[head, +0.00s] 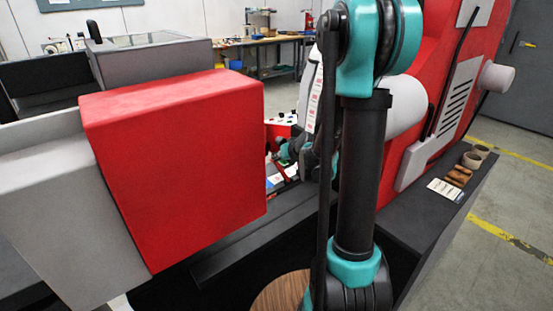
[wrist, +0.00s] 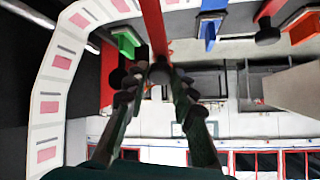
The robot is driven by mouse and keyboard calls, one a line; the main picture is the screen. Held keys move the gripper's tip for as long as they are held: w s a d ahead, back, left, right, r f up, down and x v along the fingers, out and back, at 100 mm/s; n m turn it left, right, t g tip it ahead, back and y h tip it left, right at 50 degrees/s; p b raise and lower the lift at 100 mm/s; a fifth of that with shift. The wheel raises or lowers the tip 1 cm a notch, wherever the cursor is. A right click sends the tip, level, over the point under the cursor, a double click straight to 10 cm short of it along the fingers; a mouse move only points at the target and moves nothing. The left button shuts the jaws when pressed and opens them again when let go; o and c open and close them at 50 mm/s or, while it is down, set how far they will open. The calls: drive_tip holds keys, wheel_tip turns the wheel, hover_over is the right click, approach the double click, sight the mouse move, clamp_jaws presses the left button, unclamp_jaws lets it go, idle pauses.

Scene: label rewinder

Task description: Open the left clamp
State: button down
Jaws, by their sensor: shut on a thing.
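In the wrist view, my gripper (wrist: 147,78) reaches up from the bottom with its two dark fingers converging. The fingertips close at the lower end of a red bar (wrist: 153,28), which looks like the left clamp's lever. A dark round knob sits at the tips, partly hidden by the fingers. A green clip (wrist: 125,42) is just left of the bar, and a blue clip (wrist: 209,30) is to its right. In the head view, my arm and the red box hide most of the clamp area, and the fingertips cannot be made out.
A curved white label strip (wrist: 50,105) with pink labels runs along the left of the wrist view. In the head view, a large red box (head: 175,165) stands left of my arm.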

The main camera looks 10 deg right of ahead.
drive_tip(key=s, duration=0.1)
drive_tip(key=s+d, duration=0.1)
drive_tip(key=s+r, duration=0.1)
drive_tip(key=shift+d, duration=0.35)
drive_tip(key=shift+s+d+r, duration=0.1)
drive_tip(key=shift+s+d, duration=0.3)
drive_tip(key=shift+s, duration=0.25)
drive_tip(key=shift+s+d, duration=0.35)
drive_tip(key=shift+s, duration=0.25)
drive_tip(key=c, duration=2)
unclamp_jaws()
drive_tip(key=shift+w+d, duration=0.1)
drive_tip(key=shift+d, duration=0.1)
drive_tip(key=o, duration=0.7)
drive_tip(key=shift+a, duration=0.15)
drive_tip(key=s+d+r, duration=0.1)
drive_tip(key=s, duration=0.4)
drive_tip(key=s+d+r, duration=0.1)
drive_tip(key=s+d, duration=0.1)
drive_tip(key=s, duration=0.3)
drive_tip(key=s+d+r, duration=0.1)
drive_tip(key=s+d, duration=0.1)
drive_tip(key=s, duration=0.3)
drive_tip(key=shift+d, duration=0.1)
